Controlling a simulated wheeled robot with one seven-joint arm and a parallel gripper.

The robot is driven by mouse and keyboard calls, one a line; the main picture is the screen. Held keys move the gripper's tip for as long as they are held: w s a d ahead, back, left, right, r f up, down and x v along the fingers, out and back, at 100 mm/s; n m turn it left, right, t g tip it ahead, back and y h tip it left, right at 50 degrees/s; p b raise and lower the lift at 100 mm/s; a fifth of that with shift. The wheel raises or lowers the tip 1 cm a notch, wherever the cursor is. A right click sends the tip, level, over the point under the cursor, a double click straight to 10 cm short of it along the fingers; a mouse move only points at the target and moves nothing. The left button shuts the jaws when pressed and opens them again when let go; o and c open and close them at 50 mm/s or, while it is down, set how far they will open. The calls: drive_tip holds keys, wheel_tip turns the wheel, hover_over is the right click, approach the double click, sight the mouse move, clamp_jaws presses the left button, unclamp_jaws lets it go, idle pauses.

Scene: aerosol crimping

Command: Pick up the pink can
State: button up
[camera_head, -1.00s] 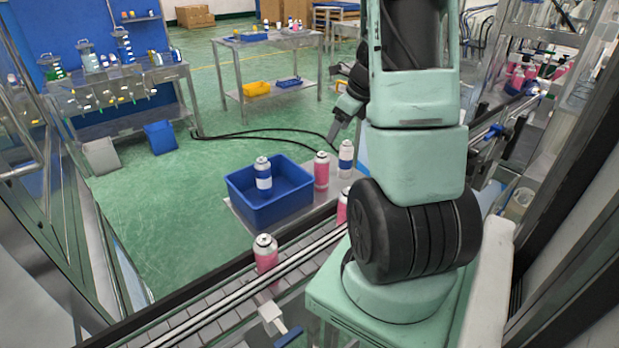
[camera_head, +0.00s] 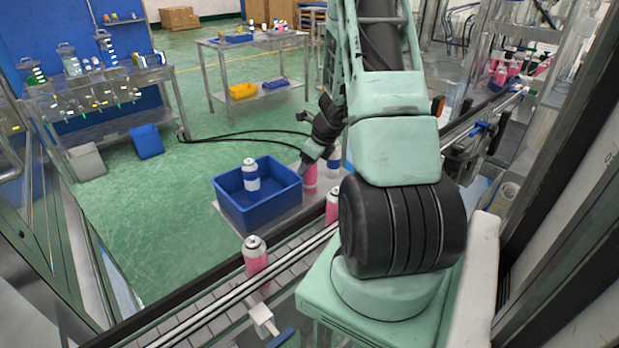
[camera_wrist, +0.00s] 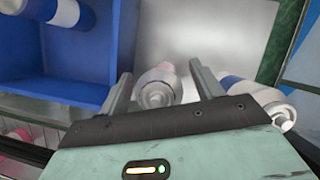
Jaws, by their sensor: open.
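A pink can (camera_head: 310,180) stands upright on a metal table to the right of the blue bin, partly hidden by my gripper (camera_head: 308,158). In the wrist view, the silver top of this can (camera_wrist: 157,90) lies between the two spread fingers of my gripper (camera_wrist: 162,78), nearer the left finger. The fingers are apart, and I see no clear contact with the can. Two more pink cans stand on the conveyor, one at the front (camera_head: 255,257) and one partly behind my arm (camera_head: 332,206).
The blue bin (camera_head: 245,212) holds a blue-and-white can (camera_head: 251,175). Another blue-and-white can (camera_head: 335,160) stands just right of my gripper; it also shows in the wrist view (camera_wrist: 240,90). The conveyor (camera_head: 205,290) runs along the front.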

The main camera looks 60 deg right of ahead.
drive_tip(key=shift+f, duration=0.15)
drive_tip(key=c, duration=1.1)
